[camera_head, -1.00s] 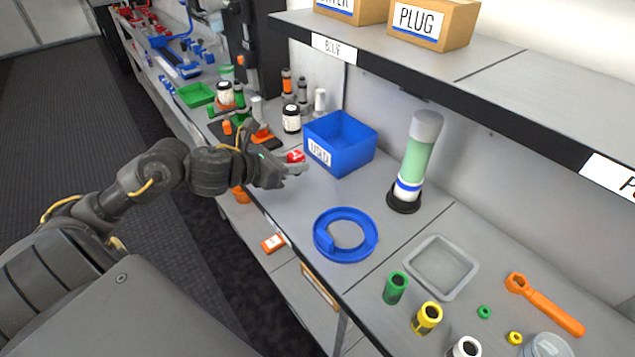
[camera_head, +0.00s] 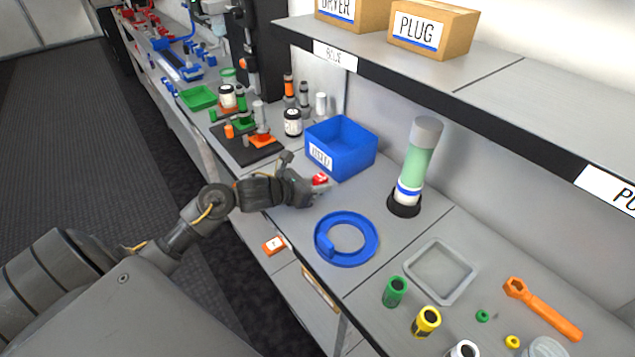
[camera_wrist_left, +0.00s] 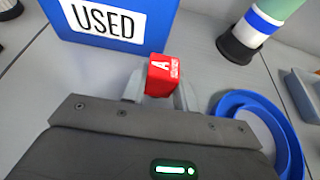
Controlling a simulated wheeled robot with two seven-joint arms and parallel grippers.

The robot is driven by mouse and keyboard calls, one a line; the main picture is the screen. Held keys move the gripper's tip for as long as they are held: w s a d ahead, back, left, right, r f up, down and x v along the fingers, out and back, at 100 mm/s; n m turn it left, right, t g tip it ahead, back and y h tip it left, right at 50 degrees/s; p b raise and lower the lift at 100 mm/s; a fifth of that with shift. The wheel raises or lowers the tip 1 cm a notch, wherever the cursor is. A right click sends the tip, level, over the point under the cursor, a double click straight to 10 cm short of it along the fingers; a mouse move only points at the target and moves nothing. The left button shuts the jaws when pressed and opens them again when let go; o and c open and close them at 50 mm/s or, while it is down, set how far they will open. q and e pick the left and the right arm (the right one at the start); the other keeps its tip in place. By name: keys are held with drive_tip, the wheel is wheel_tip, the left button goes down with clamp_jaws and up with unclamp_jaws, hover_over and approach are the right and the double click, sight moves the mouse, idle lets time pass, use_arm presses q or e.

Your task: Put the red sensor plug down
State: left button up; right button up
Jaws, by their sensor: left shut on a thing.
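The red sensor plug (camera_head: 320,180) is between the fingertips of my left gripper (camera_head: 318,188), in front of the blue bin. In the left wrist view the plug (camera_wrist_left: 163,76) shows as a red block with a white letter A, and my left gripper (camera_wrist_left: 160,92) is shut on it. Whether the plug touches the bench top is hard to tell. My right gripper is not in view.
The blue bin (camera_head: 354,152), labelled USED in the left wrist view, stands just behind the plug. A blue ring (camera_head: 372,240) lies nearer, and a green-and-white cylinder (camera_head: 420,150) stands at the right. Clear bench lies between them.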

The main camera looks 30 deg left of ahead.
use_arm(q)
drive_tip(key=shift+f+b, duration=0.2)
drive_tip(key=shift+b, duration=0.1)
drive_tip(key=o, duration=1)
drive_tip(key=shift+c, duration=0.2)
drive_tip(key=shift+r, duration=0.1)
drive_tip(key=shift+r+p, duration=0.25)
drive_tip(key=shift+p, duration=0.15)
drive_tip(key=v, duration=0.3)
drive_tip(key=b+v, duration=0.1)
drive_tip(key=v, duration=0.6)
drive_tip(key=shift+s+a+f+b, duration=0.2)
drive_tip(key=shift+s+b, duration=0.2)
drive_tip(key=shift+s+a+r, duration=0.15)
drive_tip(key=shift+s+r, duration=0.2)
drive_tip(key=shift+s, duration=0.15)
